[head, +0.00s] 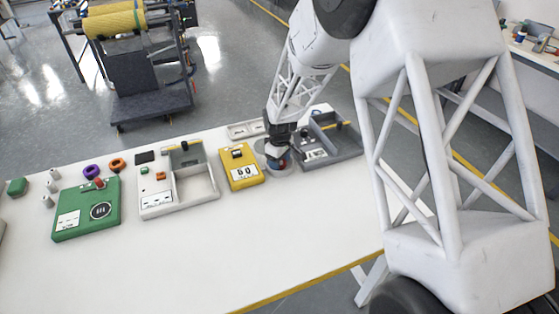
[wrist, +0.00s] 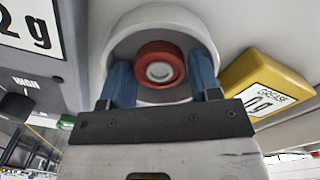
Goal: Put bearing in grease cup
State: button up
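The bearing is a red ring with a pale centre (wrist: 160,68), between the blue fingertips of my gripper (wrist: 161,78) in the wrist view. Both fingertips appear to touch its sides, so my gripper looks shut on it. The grease cup is a round, pale cup (wrist: 160,16) around the bearing and fingers in that view. I cannot tell how deep the bearing is or whether it touches the cup floor.
A yellow grease scale (head: 240,167) stands close left of the cup. A grey tray unit (head: 345,145) stands close right. A white tray unit (head: 195,185), a green device (head: 75,222), purple ring (head: 91,171) and orange ring (head: 117,164) lie further left. The table front (head: 200,260) is clear.

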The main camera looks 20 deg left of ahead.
jog(key=shift+r, duration=0.15)
notch_tip(320, 180, up, 12)
dwell(1.0)
dwell(0.7)
jog(key=s+d+r+m, duration=0.3)
jog(key=d+r, duration=0.3)
jog(key=d, duration=0.4)
jog(key=s+d+r+m+t, duration=0.15)
jog(key=s+d+r, duration=0.35)
jog(key=d, duration=0.5)
jog(key=s+d+r+m, duration=0.2)
jog(key=d+r+m, duration=0.1)
jog(key=d+r, duration=0.55)
jog(key=s+d+m, duration=0.4)
jog(key=s+d, duration=0.6)
jog(key=s, duration=0.2)
jog(key=s+d+m+t, duration=0.1)
jog(key=s+d+m, duration=0.3)
jog(key=s+d, duration=0.6)
jog(key=s, duration=0.2)
jog(key=shift+s+d, duration=0.2)
jog(key=shift+s, duration=0.15)
